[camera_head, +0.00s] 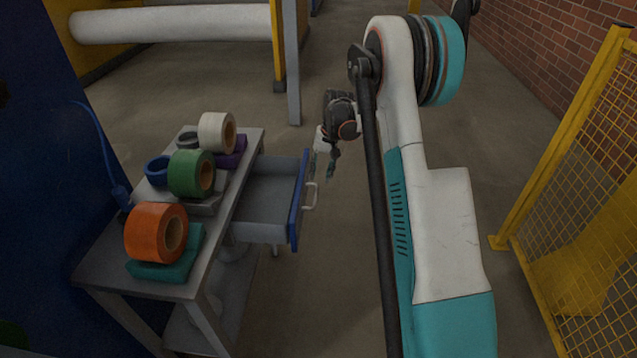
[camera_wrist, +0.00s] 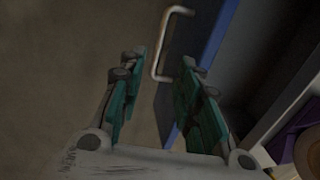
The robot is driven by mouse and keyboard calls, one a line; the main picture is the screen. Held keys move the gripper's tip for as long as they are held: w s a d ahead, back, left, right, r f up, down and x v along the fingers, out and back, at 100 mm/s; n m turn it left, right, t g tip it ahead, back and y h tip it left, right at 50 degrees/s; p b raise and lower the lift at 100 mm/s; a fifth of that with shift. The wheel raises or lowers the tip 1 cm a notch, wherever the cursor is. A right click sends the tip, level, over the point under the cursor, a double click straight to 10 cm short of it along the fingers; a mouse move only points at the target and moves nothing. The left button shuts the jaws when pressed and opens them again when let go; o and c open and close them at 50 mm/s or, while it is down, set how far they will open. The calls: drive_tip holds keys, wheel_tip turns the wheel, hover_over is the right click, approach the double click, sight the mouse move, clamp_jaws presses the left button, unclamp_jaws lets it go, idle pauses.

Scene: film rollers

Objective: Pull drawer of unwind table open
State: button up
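The unwind table (camera_head: 107,264) stands at the left in the head view. Its grey drawer (camera_head: 262,200) is pulled out to the right, with a blue front panel (camera_head: 298,202) and a pale bar handle (camera_head: 311,195). My gripper (camera_head: 322,174) is by the outer side of the handle. In the wrist view the two green-padded fingers of my gripper (camera_wrist: 162,62) are apart with nothing held. The handle (camera_wrist: 158,48) shows just ahead of and between the fingertips, beside the blue panel (camera_wrist: 208,40). I cannot tell whether a finger touches it.
Tape rolls, orange (camera_head: 155,232), green (camera_head: 190,173) and white (camera_head: 216,132), sit on the table. A yellow mesh fence (camera_head: 590,200) stands at the right. A large white roller (camera_head: 170,23) is at the back left. Bare floor lies in front of the drawer.

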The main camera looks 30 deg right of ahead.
drive_tip(key=shift+s+d+r, duration=0.1)
drive_tip(key=shift+r, duration=0.6)
drive_tip(key=shift+s+d+r, duration=0.1)
drive_tip(key=shift+r, duration=0.6)
